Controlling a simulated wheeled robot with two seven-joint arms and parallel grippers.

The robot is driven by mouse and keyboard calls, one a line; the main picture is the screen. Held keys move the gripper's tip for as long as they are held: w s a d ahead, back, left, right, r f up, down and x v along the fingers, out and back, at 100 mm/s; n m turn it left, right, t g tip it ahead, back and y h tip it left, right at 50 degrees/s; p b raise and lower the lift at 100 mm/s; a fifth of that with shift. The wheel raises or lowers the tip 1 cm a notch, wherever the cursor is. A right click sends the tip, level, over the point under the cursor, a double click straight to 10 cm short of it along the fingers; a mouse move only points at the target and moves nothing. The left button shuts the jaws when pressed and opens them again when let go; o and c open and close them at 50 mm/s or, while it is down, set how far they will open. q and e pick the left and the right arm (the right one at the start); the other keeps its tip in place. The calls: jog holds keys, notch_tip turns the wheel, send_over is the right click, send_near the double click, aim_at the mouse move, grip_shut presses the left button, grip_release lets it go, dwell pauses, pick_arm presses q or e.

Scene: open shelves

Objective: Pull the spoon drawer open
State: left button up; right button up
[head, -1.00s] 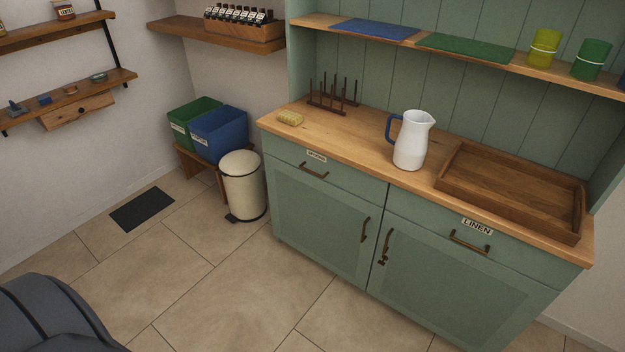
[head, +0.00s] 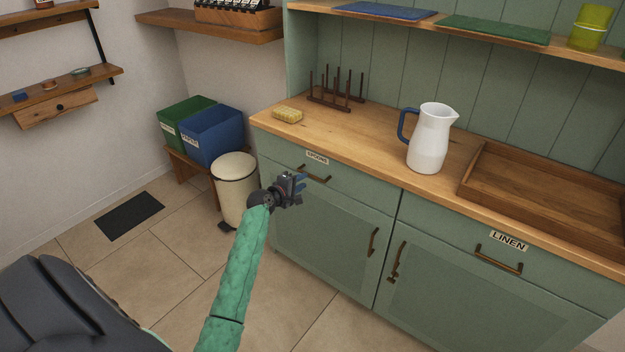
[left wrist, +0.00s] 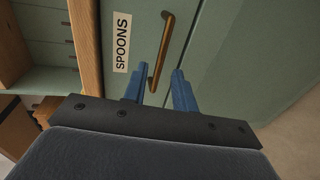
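The spoon drawer (head: 355,187) is the green upper left drawer of the cabinet, and its front looks closed. Its SPOONS label (head: 317,158) and brown bar handle (head: 322,178) show in the head view. My left gripper (head: 299,182) is in front of the drawer near the handle's left end, partly overlapping it. In the left wrist view, the blue fingers (left wrist: 158,80) are apart, with one end of the handle (left wrist: 164,45) showing in the gap between them. I cannot tell whether they touch it. My right gripper is not in view.
The LINEN drawer (head: 460,230) is to the right, above cabinet doors. A white jug (head: 430,140), a wooden tray (head: 545,215), a rack (head: 338,90) and a sponge (head: 287,114) are on the worktop. A cream bin (head: 234,185) stands left of the cabinet.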

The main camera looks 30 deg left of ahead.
aim_at(312, 175)
pick_arm(q)
jog(key=shift+p+x, duration=0.45)
jog(key=shift+x, duration=3)
jog(key=shift+d+f, duration=0.1)
jog(key=shift+d, duration=0.05)
grip_shut()
